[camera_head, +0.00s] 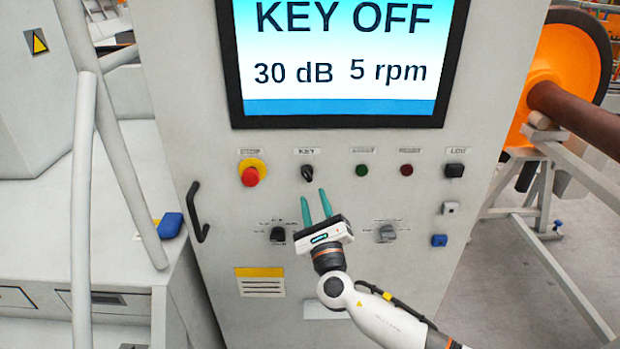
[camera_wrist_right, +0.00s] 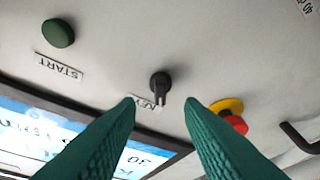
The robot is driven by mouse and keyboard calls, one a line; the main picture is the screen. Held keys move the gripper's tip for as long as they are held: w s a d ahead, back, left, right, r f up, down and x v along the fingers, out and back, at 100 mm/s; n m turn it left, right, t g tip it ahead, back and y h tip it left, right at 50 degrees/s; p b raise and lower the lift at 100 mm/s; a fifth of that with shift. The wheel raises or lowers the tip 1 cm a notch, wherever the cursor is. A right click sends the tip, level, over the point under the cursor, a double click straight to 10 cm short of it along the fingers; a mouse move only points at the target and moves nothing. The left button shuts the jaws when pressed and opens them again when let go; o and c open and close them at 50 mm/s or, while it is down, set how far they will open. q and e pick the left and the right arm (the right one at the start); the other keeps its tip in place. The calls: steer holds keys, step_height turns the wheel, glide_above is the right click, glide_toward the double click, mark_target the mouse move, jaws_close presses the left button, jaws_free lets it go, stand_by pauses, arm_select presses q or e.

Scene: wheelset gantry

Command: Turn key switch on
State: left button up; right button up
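The black key switch (camera_head: 307,172) sits on the grey cabinet front under a label reading KEY. The screen (camera_head: 340,55) above it reads KEY OFF, 30 dB and 5 rpm. My right gripper (camera_head: 314,192) is open and empty, its two teal fingers pointing up just below the key switch. In the right wrist view the key switch (camera_wrist_right: 160,84) shows beyond and between the open fingertips, apart from them. That view is upside down to the head view. My left gripper is not in view.
A red emergency button (camera_head: 250,175) on a yellow ring is left of the key switch. A green button (camera_head: 362,170) and a dark red one (camera_head: 406,170) are to its right. Two rotary knobs (camera_head: 278,234) (camera_head: 387,233) flank my gripper. A black handle (camera_head: 197,212) protrudes at the left.

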mark_target(308, 179)
steer(key=x, duration=0.6)
steer(key=shift+w, duration=0.35)
steer(key=shift+c, duration=0.4)
steer(key=c, duration=0.6)
